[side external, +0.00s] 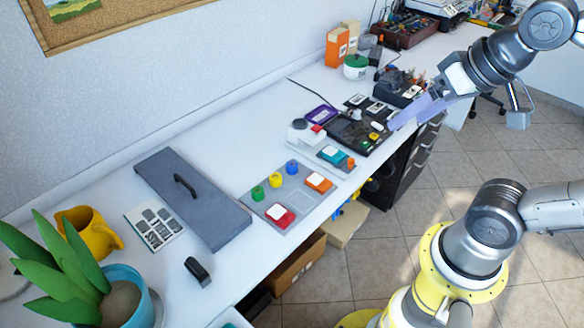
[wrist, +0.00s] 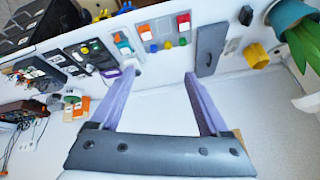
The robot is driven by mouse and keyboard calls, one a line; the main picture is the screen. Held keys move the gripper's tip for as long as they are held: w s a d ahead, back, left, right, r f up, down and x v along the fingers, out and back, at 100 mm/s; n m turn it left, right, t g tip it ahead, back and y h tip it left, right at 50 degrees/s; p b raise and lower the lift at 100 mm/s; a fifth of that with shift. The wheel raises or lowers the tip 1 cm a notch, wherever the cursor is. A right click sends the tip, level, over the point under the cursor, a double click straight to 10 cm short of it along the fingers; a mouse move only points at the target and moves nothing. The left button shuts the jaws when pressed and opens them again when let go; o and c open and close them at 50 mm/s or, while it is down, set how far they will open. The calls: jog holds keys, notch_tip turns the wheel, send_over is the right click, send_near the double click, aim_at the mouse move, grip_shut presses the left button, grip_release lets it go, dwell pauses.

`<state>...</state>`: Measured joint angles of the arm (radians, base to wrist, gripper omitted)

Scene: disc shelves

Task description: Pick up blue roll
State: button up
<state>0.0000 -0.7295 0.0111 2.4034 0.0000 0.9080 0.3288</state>
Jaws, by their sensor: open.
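The blue roll (side external: 292,166) stands upright on a grey board (side external: 302,197) on the white table. Beside it in a row stand a yellow roll (side external: 275,180) and a green roll (side external: 257,192). In the wrist view the blue roll (wrist: 153,48) is small, beyond my fingertips. My gripper (side external: 405,117) is open and empty, with pale purple fingers, raised at the right and well apart from the roll. In the wrist view its two fingers are spread wide (wrist: 160,73).
The grey board also carries a red-and-white block (side external: 281,215) and an orange-and-white block (side external: 318,182). A grey panel with a handle (side external: 192,197) lies left of it. A black tray (side external: 358,132) is to the right. A yellow pot (side external: 90,232) and plant stand far left.

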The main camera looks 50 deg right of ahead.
jog(key=w+r+m, duration=0.4)
jog(key=w+m, duration=0.1)
jog(key=w, duration=0.5)
jog(key=m+g, duration=0.6)
jog(key=m, duration=0.1)
send_over(292, 164)
jog(key=f, duration=3.2)
jog(key=shift+s+a+f, duration=0.25)
jog(key=shift+s+a, duration=0.05)
jog(key=shift+a, duration=0.05)
jog(key=shift+w+d+f, duration=0.15)
jog(key=shift+f, duration=1.5)
jog(key=shift+w+d+f, duration=0.1)
jog(key=shift+f, duration=1.5)
grip_shut()
